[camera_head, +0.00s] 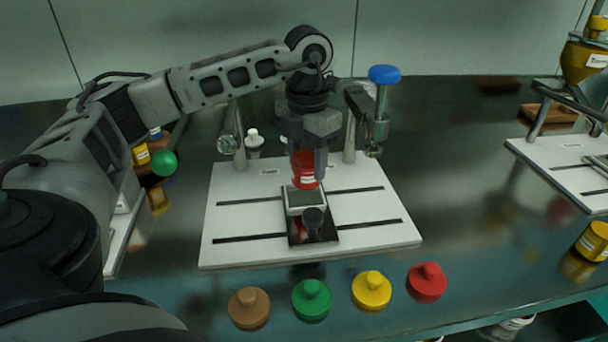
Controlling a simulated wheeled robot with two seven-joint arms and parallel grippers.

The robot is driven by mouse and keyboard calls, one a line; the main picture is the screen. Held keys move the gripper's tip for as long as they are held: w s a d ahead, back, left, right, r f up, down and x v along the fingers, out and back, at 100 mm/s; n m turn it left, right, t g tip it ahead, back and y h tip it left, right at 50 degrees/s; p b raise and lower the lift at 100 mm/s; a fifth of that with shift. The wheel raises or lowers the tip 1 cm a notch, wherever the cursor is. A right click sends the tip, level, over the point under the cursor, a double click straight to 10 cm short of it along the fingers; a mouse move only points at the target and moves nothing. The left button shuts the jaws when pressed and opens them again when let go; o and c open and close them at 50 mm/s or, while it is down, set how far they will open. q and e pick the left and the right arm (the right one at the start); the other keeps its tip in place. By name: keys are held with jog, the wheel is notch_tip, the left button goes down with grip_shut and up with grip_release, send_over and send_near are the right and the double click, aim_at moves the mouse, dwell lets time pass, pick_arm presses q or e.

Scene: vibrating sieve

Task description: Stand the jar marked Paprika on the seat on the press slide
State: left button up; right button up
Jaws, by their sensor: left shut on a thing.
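My left gripper (308,158) points down and is shut on a red jar (306,172) with a white label too small to read. The jar is upright, partly hidden by the fingers. It is at the back edge of the pale square seat (304,197) on the press slide (297,236); I cannot tell whether it touches the seat. My right gripper is not in view.
Press posts (350,140) stand behind, with a blue-topped handle (384,75) at right. Brown (249,308), green (312,299), yellow (371,290) and red (427,282) knobbed lids lie in front. A yellow jar (594,241) stands right. The counter between the boards is clear.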

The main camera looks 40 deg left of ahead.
aim_at(304, 176)
pick_arm(q)
jog(key=shift+a+f, duration=0.5)
jog(key=shift+f, duration=1.05)
jog(key=shift+w+f, duration=0.1)
jog(key=shift+f, duration=0.4)
jog(key=shift+f, duration=0.2)
jog(key=o, duration=1)
jog(key=shift+c, duration=0.2)
notch_tip(304, 176, up, 12)
jog(key=p, duration=0.1)
jog(key=shift+r, duration=0.25)
